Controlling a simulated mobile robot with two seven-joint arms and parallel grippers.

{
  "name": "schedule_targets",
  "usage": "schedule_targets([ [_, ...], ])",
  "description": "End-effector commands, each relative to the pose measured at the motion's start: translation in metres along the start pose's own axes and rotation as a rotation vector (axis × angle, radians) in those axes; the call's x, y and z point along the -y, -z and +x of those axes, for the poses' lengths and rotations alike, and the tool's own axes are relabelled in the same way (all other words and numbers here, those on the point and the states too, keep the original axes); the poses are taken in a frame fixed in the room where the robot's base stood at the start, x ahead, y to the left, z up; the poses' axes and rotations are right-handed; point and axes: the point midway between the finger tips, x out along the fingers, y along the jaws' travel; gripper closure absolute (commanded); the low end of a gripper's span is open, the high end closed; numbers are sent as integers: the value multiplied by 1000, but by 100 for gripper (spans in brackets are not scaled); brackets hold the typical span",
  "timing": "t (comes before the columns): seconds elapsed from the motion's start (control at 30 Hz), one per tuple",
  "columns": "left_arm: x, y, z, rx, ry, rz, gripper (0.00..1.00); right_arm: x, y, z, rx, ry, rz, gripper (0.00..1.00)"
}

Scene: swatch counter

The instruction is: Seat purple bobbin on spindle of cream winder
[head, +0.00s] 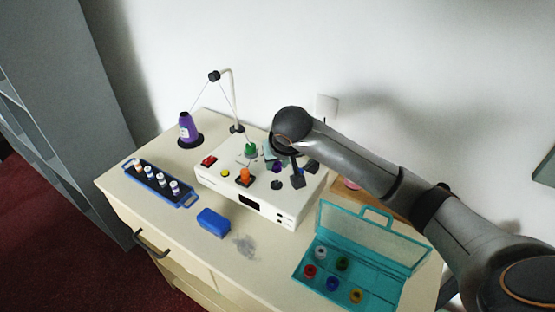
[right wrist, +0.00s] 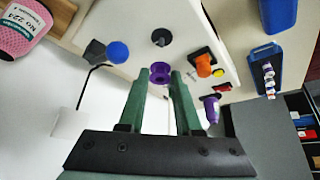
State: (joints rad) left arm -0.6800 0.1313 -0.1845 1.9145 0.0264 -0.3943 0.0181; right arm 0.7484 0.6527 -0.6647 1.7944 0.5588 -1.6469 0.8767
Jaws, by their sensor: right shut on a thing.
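The cream winder (head: 222,184) sits on the counter, with its top also in the right wrist view (right wrist: 228,47). My right gripper (head: 283,165) reaches over the back right of the winder's top. It is shut on the purple bobbin (right wrist: 160,72), held at the fingertips; a little of the bobbin shows in the head view (head: 278,167). A dark round part (head: 276,185) on the winder's top lies just in front of the bobbin, also in the right wrist view (right wrist: 161,36). I cannot tell whether it is the spindle. My left gripper is not in view.
An orange part (head: 245,176) and a green part (head: 250,150) stand on the winder. A purple thread cone (head: 186,130) stands behind left. A blue bobbin rack (head: 150,187), a blue block (head: 213,223) and an open teal case (head: 372,238) with several bobbins surround it.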

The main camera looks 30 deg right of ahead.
Motion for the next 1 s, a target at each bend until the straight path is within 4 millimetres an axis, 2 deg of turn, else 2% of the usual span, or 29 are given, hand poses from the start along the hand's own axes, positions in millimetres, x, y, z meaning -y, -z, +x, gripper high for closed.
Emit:
schedule_targets([
  [1.0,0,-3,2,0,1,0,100,0,-25,42,0,0,0,100],
])
